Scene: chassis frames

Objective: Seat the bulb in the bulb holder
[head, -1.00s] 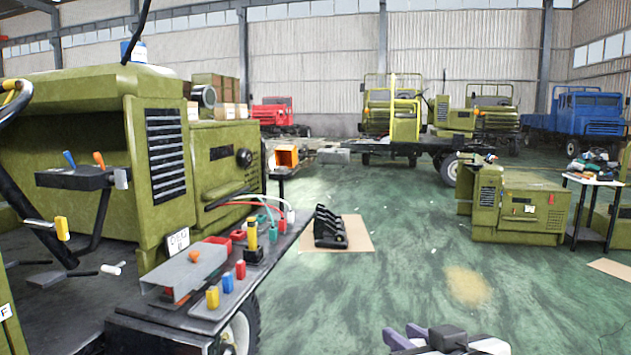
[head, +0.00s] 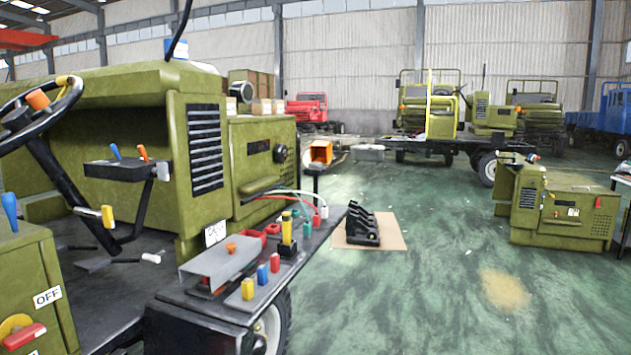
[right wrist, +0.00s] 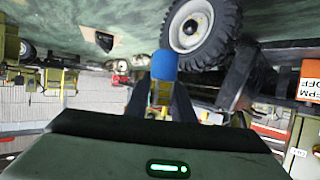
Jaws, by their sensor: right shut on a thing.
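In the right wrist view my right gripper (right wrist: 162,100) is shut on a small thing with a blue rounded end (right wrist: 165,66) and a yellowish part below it. I cannot tell for sure whether this is the bulb. No bulb holder can be told for certain in the head view. A row of small coloured parts stands on the chassis side shelf, with a yellow-topped post on a black base (head: 287,230) and red open pieces (head: 272,229) near thin wires. My left gripper is in neither view.
The green vehicle chassis (head: 120,125) fills the left, with a steering wheel (head: 40,115) and levers. A grey cover (head: 215,262) lies on the shelf. A black part sits on a cardboard sheet (head: 392,240) on the floor. Open green floor lies right. A wheel (right wrist: 190,30) shows in the right wrist view.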

